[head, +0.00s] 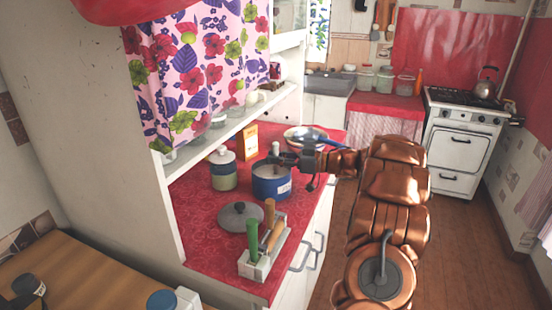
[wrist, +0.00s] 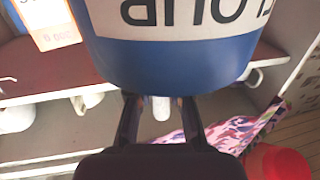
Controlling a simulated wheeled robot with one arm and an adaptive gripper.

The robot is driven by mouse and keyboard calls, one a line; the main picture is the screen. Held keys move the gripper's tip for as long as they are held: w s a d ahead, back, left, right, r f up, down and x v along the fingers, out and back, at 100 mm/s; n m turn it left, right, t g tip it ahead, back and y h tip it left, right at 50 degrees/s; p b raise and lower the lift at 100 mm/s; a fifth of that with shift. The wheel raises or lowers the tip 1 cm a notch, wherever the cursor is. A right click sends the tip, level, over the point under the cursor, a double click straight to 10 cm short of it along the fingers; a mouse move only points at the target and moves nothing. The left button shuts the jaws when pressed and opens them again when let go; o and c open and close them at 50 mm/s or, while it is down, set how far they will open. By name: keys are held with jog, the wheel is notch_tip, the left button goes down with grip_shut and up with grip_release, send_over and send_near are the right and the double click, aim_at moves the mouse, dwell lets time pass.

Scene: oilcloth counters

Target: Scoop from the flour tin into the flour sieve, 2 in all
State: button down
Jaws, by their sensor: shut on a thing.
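The flour tin (head: 272,184) is a blue, open pot with a white label, standing on the red counter. In the wrist view the tin (wrist: 170,65) fills the top, its lettering upside down. My gripper (head: 279,159) is at the tin's rim, its fingers shut on a pale upright handle (head: 276,148), which also shows between the fingertips in the wrist view (wrist: 160,108). It looks like the scoop's handle; its lower end is hidden. A wide round vessel (head: 294,132) with a pale rim and bluish inside, likely the sieve, stands behind my gripper, partly hidden. Its contents are unclear.
A grey lid (head: 240,214) lies in front of the tin. A rack (head: 258,268) with green and wooden handles stands near the counter's front. A lidded green-and-cream canister (head: 223,170) and an orange box (head: 248,143) stand close behind. A shelf (head: 225,130) overhangs the counter's left side.

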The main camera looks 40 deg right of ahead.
dwell(0.5)
jog(key=shift+r+p, duration=3.1)
jog(key=shift+r, duration=1.2)
